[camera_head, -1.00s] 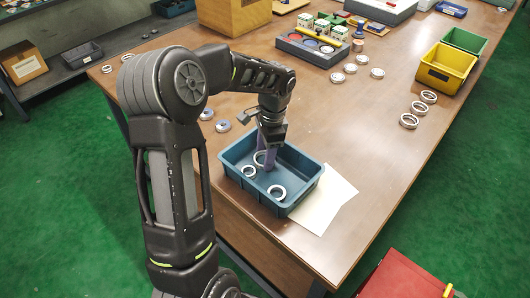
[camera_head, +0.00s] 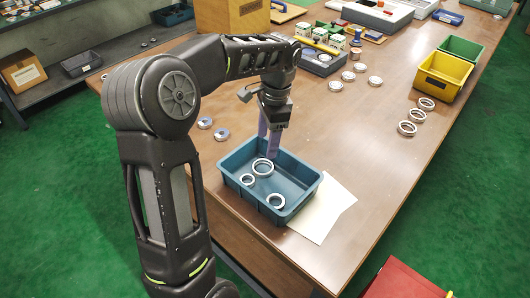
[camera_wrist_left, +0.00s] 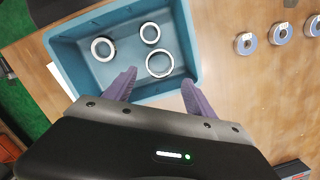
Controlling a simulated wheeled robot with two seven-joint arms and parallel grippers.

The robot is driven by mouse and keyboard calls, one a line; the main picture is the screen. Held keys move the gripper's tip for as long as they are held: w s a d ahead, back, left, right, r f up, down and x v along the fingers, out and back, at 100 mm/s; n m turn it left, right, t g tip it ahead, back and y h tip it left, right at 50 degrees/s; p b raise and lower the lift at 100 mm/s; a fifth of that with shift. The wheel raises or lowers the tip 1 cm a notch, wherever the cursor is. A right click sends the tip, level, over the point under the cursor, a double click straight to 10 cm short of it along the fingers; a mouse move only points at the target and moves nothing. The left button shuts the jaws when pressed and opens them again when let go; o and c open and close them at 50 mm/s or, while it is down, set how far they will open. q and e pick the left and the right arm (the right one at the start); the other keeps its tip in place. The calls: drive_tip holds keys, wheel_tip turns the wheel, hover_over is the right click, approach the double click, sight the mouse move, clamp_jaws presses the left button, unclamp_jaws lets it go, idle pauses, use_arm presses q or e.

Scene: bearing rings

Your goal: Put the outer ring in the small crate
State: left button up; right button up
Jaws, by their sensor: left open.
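The small crate (camera_head: 229,182) is a blue open box near the table's front edge; it also shows in the left wrist view (camera_wrist_left: 64,75). Three pale rings lie in it. The largest, which looks like the outer ring (camera_head: 253,170), is towards the crate's back side; in the left wrist view it lies just beyond my fingertips (camera_wrist_left: 147,66). A small ring (camera_head: 242,181) and a mid-sized ring (camera_head: 270,203) lie apart from it. My left gripper (camera_head: 268,150) is open and empty above the crate's back side, with its purple fingers spread (camera_wrist_left: 158,80). My right gripper is out of view.
A white sheet (camera_head: 325,215) lies partly beside the crate. Two bearings (camera_head: 205,123) lie behind it to the left. Yellow (camera_head: 440,76) and green (camera_head: 461,47) bins and several rings (camera_head: 407,128) stand at the right. The table's middle is clear.

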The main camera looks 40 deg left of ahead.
use_arm(q)
drive_tip(key=shift+w+d+r, duration=0.1)
drive_tip(key=shift+w+r, duration=0.05)
drive_tip(key=shift+r, duration=1.55)
